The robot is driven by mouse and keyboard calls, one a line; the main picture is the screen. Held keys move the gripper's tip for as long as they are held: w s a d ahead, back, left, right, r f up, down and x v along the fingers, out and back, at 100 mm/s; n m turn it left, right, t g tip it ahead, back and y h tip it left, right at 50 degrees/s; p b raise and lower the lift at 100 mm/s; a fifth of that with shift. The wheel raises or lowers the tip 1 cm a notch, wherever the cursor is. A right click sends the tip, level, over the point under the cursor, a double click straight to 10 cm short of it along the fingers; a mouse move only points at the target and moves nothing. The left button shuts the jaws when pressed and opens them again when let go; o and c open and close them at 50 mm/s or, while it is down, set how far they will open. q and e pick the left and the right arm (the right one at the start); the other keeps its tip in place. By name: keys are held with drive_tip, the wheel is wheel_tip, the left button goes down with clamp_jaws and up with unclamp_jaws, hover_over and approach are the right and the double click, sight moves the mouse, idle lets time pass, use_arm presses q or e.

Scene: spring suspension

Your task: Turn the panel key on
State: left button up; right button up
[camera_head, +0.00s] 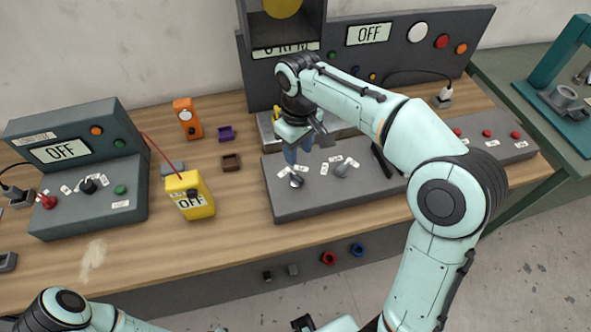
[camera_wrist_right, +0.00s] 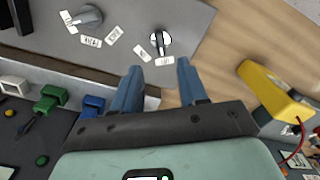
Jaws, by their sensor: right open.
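The panel key (camera_head: 295,180) is a small silver key switch with white labels around it, at the left end of the sloped grey control panel (camera_head: 300,208). It also shows in the right wrist view (camera_wrist_right: 160,40), just beyond the fingertips. My right gripper (camera_head: 290,160) is above and slightly behind the key in the head view. Its blue fingers (camera_wrist_right: 159,66) are apart with nothing between them. They do not appear to touch the key. The display (camera_head: 369,33) on the upright panel reads OFF. My left gripper is not in view.
A grey selector knob (camera_head: 343,170) stands right of the key. Red buttons (camera_head: 487,133) line the panel's right side. A yellow meter (camera_head: 190,196) and a grey box (camera_head: 90,210) reading OFF stand left. Bare wooden table (camera_head: 240,205) lies between meter and panel.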

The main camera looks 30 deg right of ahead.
sight(298, 177)
wheel_tip(298, 177, down, 11)
drive_tip(key=shift+r+b, duration=0.2)
drive_tip(key=shift+b, duration=0.5)
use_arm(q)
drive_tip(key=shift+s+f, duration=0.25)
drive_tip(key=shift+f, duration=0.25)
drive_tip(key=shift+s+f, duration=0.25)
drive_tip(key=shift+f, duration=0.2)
use_arm(e)
clamp_jaws()
